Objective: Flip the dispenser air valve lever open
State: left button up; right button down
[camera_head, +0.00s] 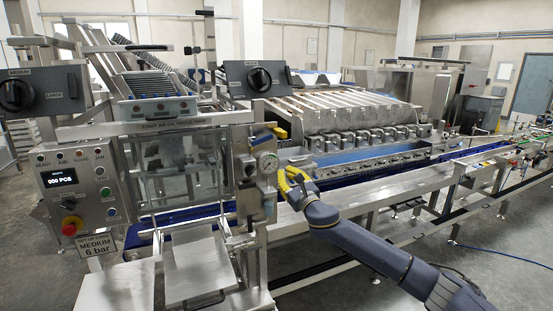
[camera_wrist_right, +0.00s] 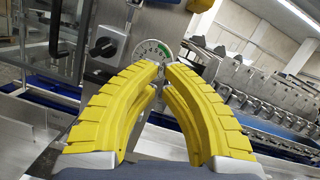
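The dispenser (camera_head: 185,125) is a steel machine at the left of the head view. A round white pressure gauge (camera_head: 268,162) is on its right side; it also shows in the wrist view (camera_wrist_right: 148,47), just beyond my fingertips. A small yellow part (camera_head: 279,132) sits above the gauge; I cannot tell if it is the air valve lever. My right gripper (camera_head: 284,182) has yellow fingers just right of and below the gauge. In the wrist view its tips (camera_wrist_right: 164,66) are nearly together, with no held object visible. The left gripper is out of view.
A black knob (camera_wrist_right: 102,46) is left of the gauge in the wrist view. A control panel (camera_head: 82,195) with a red button is at the far left. A conveyor (camera_head: 400,185) runs right, behind my right arm.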

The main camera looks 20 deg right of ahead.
aim_at(270, 154)
jog(key=x, duration=1)
jog(key=shift+s+r, duration=0.1)
jog(key=r, duration=0.2)
jog(key=shift+a+r, duration=0.3)
jog(key=shift+r, duration=0.05)
jog(key=shift+a+r, duration=0.2)
jog(key=shift+r, duration=0.4)
